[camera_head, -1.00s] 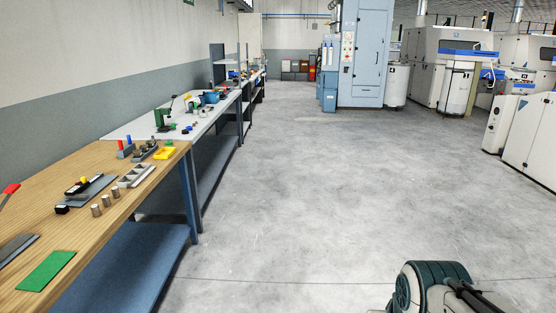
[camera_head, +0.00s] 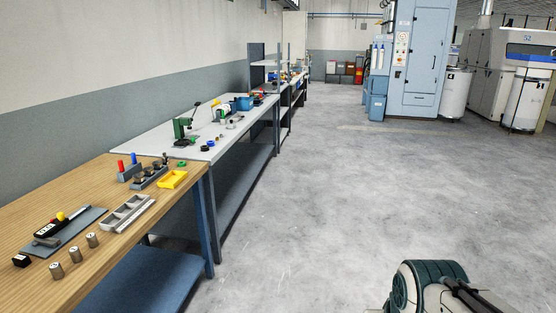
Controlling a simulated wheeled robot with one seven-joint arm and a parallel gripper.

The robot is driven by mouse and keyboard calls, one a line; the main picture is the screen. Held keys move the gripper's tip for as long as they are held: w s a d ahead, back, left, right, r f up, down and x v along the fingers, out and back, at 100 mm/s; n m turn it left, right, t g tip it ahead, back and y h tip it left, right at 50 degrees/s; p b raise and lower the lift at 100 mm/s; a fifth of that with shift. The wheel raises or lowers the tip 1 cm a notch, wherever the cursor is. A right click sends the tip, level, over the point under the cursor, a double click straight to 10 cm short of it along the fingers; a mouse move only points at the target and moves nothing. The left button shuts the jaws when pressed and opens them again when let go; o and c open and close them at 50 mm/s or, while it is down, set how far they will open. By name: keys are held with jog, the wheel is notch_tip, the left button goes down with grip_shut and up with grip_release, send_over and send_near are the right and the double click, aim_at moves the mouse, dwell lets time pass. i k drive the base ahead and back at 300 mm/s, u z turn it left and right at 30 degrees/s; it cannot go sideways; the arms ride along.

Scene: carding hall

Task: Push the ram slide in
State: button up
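I cannot tell for sure which part is the ram slide. A small green press-like device (camera_head: 182,130) with a lever stands upright on the white-topped bench, and its ram is too small to make out. On the nearer wooden bench, a black device with a yellow knob (camera_head: 60,216) and a red part sits on a grey plate (camera_head: 78,228). My gripper is not in view. Only a part of my own arm shows at the bottom right, over the floor and apart from the benches.
The grey floor (camera_head: 350,200) to the right is clear. A blue cabinet (camera_head: 418,60) and machines stand at the back.

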aim_at(182, 141)
jog(key=u, duration=0.2)
jog(key=i, duration=1.6)
jog(key=u, duration=0.5)
jog(key=i, duration=1.75)
jog(key=u, duration=0.25)
jog(key=i, duration=0.95)
jog(key=u, duration=0.1)
